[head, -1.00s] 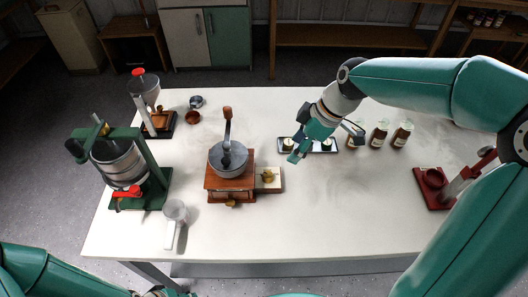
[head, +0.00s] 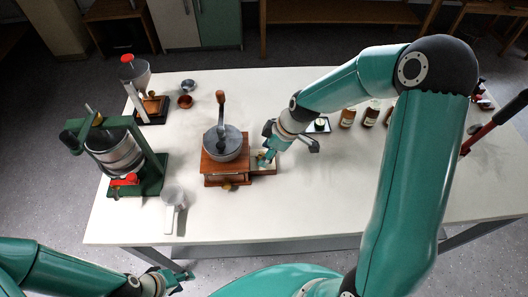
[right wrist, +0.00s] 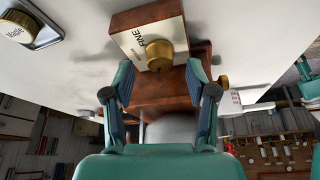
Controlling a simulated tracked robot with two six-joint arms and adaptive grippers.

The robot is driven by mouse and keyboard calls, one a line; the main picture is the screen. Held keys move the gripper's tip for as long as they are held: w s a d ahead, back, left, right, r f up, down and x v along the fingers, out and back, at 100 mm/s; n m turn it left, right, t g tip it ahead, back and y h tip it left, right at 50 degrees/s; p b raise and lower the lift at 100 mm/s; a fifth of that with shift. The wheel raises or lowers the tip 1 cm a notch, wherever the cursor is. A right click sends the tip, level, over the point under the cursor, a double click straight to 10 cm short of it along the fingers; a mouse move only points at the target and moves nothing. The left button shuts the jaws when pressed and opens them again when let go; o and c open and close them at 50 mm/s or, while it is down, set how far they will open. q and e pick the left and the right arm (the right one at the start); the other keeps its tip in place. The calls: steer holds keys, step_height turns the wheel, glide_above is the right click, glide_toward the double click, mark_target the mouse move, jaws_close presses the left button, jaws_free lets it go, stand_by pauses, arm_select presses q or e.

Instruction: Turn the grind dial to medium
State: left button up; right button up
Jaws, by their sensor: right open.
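The coffee grinder (head: 212,170) is a wooden box with a grey metal bowl and a crank on top. A cream-faced block (right wrist: 130,47) juts from its right side and carries the brass grind dial (right wrist: 159,55). Lettering that seems to read FINE is on the face beside the dial; other marks are too small to read. My right gripper (head: 266,157) is open at this block, and in its wrist view the fingers (right wrist: 162,80) lie either side of and just below the dial, apart from it. My left gripper (head: 168,281) is low at the table's front edge.
A tray with a jar (head: 320,125) and brown bottles (head: 348,117) stand right. The front middle is clear.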

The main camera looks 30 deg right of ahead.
steer(key=shift+x, duration=1)
steer(key=shift+r, duration=0.1)
jaws_close()
